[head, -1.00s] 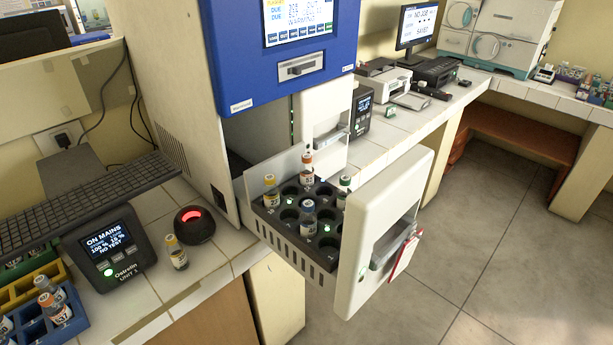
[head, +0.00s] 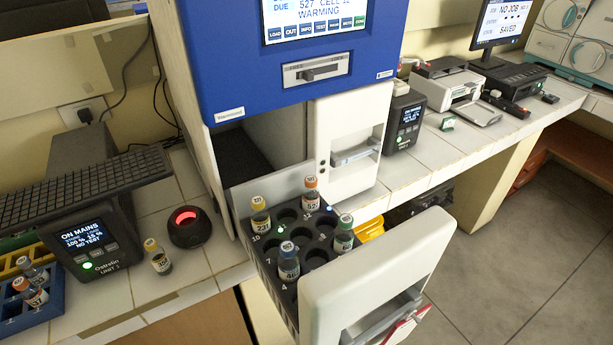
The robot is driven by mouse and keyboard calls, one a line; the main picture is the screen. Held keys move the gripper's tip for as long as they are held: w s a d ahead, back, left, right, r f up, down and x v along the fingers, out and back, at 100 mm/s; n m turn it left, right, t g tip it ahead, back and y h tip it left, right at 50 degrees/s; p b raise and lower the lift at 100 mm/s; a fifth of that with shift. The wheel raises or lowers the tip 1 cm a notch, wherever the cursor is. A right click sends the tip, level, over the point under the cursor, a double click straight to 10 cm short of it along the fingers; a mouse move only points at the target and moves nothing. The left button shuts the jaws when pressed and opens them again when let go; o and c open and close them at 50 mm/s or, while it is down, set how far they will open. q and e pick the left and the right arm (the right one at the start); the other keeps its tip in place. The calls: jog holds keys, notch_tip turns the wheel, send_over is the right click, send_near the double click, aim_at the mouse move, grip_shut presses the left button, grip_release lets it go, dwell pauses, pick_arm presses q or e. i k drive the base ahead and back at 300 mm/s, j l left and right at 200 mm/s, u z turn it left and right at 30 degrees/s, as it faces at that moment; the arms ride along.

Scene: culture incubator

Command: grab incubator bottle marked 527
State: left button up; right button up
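The incubator drawer (head: 375,272) is pulled open below the blue cabinet front. Its black rack holds several capped bottles standing upright in round cells. The orange-capped bottle (head: 311,199) at the back right has a label that seems to start with 52; its last digit is not clear. A yellow-capped bottle (head: 260,218) stands at the back left, a green-capped one (head: 344,238) at the right and a blue-capped one (head: 289,264) nearer the front. The incubator screen (head: 315,18) reads 527, a cell number that looks like 12, and WARMING. Neither of my grippers shows.
On the counter left of the drawer stand a loose yellow-capped bottle (head: 159,262), a round black device with a red light (head: 188,226), a display unit (head: 96,246) and a blue rack (head: 48,308) with bottles. The floor right of the drawer is clear.

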aim_at(310, 193)
jog(key=i+l+u, duration=0.25)
jog(key=l+u, duration=0.15)
jog(key=l, duration=0.35)
jog(key=i+l+u, duration=0.15)
jog(key=l+u, duration=0.2)
jog(key=l, duration=0.45)
jog(key=l+u, duration=0.4)
jog(key=l, duration=0.4)
